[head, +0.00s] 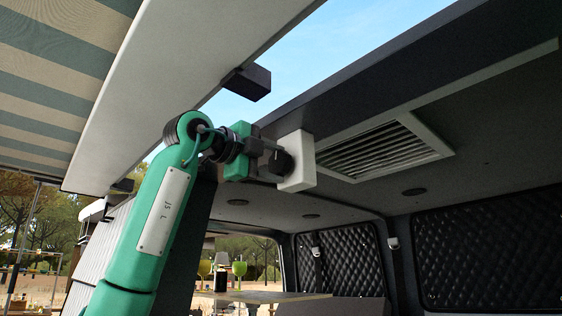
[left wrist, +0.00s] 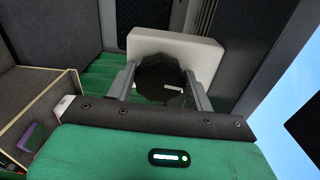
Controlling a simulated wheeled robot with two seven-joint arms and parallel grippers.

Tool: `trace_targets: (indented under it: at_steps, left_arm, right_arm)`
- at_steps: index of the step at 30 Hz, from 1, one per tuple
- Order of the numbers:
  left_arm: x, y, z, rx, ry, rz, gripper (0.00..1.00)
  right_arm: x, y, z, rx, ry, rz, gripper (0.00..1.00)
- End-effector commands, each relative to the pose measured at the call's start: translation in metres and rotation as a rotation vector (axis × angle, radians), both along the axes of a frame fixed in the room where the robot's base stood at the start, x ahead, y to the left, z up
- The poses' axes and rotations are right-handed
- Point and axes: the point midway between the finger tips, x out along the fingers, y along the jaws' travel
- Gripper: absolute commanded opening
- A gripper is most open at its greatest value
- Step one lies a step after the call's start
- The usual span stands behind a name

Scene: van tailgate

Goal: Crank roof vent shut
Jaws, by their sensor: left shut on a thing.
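The roof vent (head: 378,150) is a louvred panel in a pale frame in the van ceiling; gaps show between its slats in the head view. A white box (head: 299,162) sits just left of the vent, with a dark round knob (head: 281,163) on its face. My left gripper (head: 272,162) reaches up from the left and is shut on the knob. In the left wrist view the two fingers (left wrist: 162,82) are on either side of the dark many-sided knob (left wrist: 160,88), with the white box (left wrist: 172,48) behind it. My right gripper is not in view.
A raised tailgate edge (head: 190,70) and striped awning (head: 55,80) hang above and left of my arm. A dark block (head: 247,82) juts out above the gripper. A table (head: 262,296) with cups stands below. Quilted panels (head: 490,250) line the right wall.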

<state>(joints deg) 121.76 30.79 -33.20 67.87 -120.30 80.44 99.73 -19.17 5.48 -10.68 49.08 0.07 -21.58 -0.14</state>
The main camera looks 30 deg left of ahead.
Motion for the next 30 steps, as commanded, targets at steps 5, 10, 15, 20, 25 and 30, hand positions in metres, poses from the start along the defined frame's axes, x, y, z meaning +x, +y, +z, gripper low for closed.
trace_targets:
  at_steps: [5, 10, 15, 20, 25, 30]
  left_arm:
    - [-0.001, -0.002, 0.002, -0.020, 0.003, -0.003, 0.30]
    - [-0.001, -0.002, 0.002, -0.023, 0.004, -0.003, 0.30]
    - [-0.002, -0.002, 0.002, -0.022, 0.003, -0.003, 0.30]
    - [-0.001, -0.002, 0.002, -0.022, 0.004, -0.003, 0.74]
    - [-0.001, -0.001, 0.001, -0.021, 0.005, -0.002, 0.74]
    - [-0.003, 0.001, 0.000, -0.022, 0.004, -0.001, 0.74]
  right_arm:
    - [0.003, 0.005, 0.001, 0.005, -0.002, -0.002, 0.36]
    - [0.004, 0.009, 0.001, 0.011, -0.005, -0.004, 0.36]
    - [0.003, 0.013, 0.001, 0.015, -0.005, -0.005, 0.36]
    - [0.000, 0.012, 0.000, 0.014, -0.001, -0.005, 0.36]
    - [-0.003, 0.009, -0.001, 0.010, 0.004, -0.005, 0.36]
    - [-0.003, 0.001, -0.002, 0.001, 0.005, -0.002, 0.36]
